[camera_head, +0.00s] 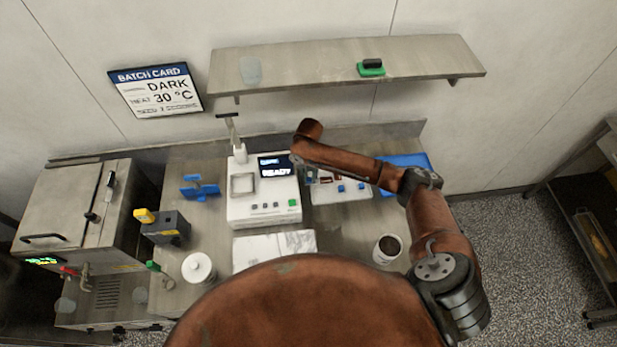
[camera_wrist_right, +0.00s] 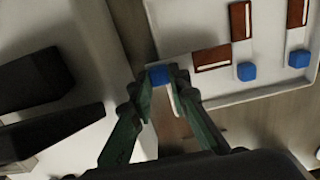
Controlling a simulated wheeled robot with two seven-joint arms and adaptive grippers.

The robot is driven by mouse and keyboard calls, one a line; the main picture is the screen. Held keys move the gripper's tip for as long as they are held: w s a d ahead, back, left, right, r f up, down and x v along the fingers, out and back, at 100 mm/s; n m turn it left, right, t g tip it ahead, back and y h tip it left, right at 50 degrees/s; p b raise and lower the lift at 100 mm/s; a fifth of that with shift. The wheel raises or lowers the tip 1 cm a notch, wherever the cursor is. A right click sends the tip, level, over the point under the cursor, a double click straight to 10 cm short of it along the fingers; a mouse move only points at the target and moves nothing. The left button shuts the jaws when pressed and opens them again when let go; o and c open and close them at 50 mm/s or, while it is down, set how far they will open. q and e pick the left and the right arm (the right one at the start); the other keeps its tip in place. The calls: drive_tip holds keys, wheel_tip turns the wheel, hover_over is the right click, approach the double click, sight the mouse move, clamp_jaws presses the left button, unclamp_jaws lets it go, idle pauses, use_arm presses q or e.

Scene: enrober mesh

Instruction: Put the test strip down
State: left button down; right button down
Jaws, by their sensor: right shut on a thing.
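My right gripper (camera_wrist_right: 160,82) is shut on the blue grip of a test strip (camera_wrist_right: 158,74). The strip seems to reach sideways to a brown coated end (camera_wrist_right: 212,58) over the near left part of the white tray (camera_wrist_right: 260,92). I cannot tell whether it touches the tray. Two more strips with brown ends (camera_wrist_right: 240,20) and blue grips lie on the tray, side by side. In the head view the white tray (camera_head: 345,197) sits right of the white machine, and my right forearm partly hides it. My left gripper is not in view.
The white machine (camera_head: 263,205) with a "READY" display stands left of the tray. A shelf (camera_head: 310,65) hangs above. Bare counter shows around the cup.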

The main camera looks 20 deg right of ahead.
drive_tip(key=shift+f, duration=0.2)
drive_tip(key=shift+f, duration=0.25)
drive_tip(key=c, duration=2.1)
unclamp_jaws()
drive_tip(key=shift+r, duration=0.15)
wheel_tip(320, 180, up, 8)
drive_tip(key=shift+b, duration=0.45)
drive_tip(key=shift+a, duration=0.15)
